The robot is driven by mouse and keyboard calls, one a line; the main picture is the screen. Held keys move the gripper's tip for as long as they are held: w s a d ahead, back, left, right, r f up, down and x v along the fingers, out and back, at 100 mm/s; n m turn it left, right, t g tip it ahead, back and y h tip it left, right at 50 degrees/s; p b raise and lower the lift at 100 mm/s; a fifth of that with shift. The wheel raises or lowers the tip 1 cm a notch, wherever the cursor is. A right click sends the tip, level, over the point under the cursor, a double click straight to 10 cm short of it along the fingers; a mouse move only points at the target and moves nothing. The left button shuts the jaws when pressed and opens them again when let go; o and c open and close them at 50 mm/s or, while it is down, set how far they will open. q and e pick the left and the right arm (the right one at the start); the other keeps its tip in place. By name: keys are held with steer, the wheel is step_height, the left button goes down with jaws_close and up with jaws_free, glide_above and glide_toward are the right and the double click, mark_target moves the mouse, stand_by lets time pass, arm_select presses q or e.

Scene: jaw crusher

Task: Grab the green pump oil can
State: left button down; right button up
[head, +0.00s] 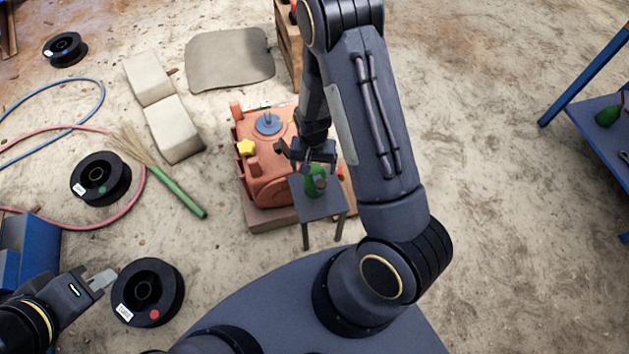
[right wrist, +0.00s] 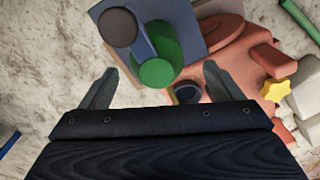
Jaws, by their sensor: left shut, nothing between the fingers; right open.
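A green can (head: 315,184) stands on a small grey stool (head: 318,207) in front of the orange machine. In the right wrist view its round green top (right wrist: 158,72) lies between and ahead of the two fingers. My right gripper (head: 312,158) is open just above the can, partly hiding it, with nothing held; in the right wrist view its fingers (right wrist: 158,88) are spread wide. Another green object (head: 608,115), rounded like a can, is on a blue shelf at the far right. My left gripper (head: 104,280) is shut and empty beside a black spool at lower left.
The orange machine (head: 262,180), with a yellow star knob (head: 246,147), stands close behind the stool. A dark round part (right wrist: 118,27) is beside the can. Black spools (head: 148,292), a broom (head: 178,190) and pale blocks (head: 173,128) lie left. Sandy ground at right is clear.

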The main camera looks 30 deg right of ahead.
steer(key=f, duration=0.1)
steer(key=f+b, duration=0.1)
steer(key=f, duration=0.3)
steer(key=shift+d+f+b, duration=0.1)
steer(key=shift+d+b, duration=0.15)
steer(key=shift+b, duration=0.1)
steer(key=shift+c, duration=0.5)
steer(key=c, duration=1.3)
